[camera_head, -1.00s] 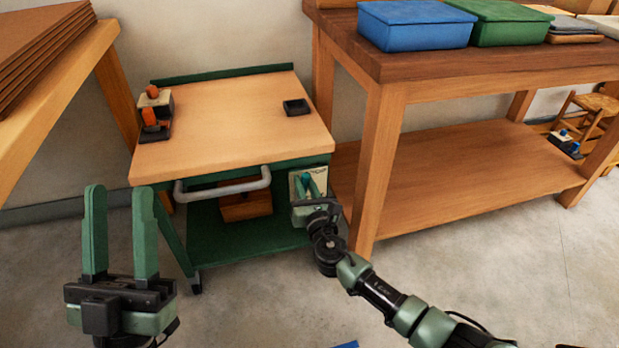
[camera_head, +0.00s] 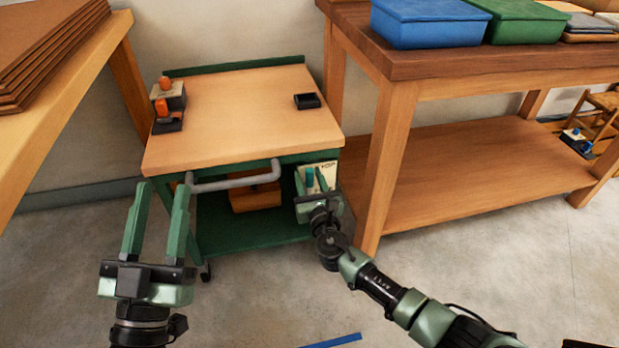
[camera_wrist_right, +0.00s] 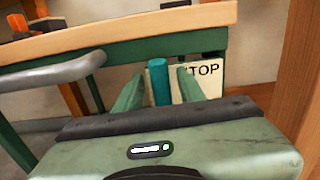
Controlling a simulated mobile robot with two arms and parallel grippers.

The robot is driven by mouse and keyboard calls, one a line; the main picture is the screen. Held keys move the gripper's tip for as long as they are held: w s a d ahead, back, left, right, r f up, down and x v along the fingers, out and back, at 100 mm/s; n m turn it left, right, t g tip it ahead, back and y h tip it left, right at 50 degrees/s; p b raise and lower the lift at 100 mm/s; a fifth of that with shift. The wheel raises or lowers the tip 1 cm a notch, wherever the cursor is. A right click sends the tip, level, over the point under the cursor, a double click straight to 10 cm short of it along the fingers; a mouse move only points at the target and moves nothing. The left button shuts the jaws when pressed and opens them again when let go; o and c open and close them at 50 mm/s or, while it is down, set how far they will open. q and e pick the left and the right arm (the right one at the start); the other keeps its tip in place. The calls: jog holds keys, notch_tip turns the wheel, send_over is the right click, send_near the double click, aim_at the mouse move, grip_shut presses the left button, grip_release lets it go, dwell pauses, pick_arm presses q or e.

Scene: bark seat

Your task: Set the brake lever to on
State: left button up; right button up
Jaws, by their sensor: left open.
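The brake lever (camera_head: 310,177) is a teal upright handle in front of a cream plate (camera_head: 329,174) at the right front of the green trolley. In the right wrist view the lever (camera_wrist_right: 158,82) stands between my right gripper's fingers (camera_wrist_right: 159,80), with a gap on each side. The plate (camera_wrist_right: 210,72) reads "TOP", with its left part hidden. In the head view my right gripper (camera_head: 313,182) is at the lever, open. My left gripper (camera_head: 160,188) is open and empty, at the trolley's left front, near the grey push handle (camera_head: 235,182).
The trolley top (camera_head: 240,115) carries black blocks with orange parts (camera_head: 167,105) and a small black tray (camera_head: 307,101). A wooden workbench leg (camera_head: 382,165) stands close right of my right gripper.

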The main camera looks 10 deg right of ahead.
jog(key=shift+s, duration=0.1)
jog(key=shift+s, duration=0.25)
pick_arm(q)
notch_tip(320, 180, down, 10)
jog(key=w+g+y+p, duration=0.2)
jog(key=g, duration=0.3)
jog(key=shift+a+r+g, duration=0.15)
jog(key=shift+a+g, duration=0.25)
jog(key=shift+a, duration=0.05)
pick_arm(e)
jog(key=s, duration=0.7)
jog(key=shift+d, duration=0.15)
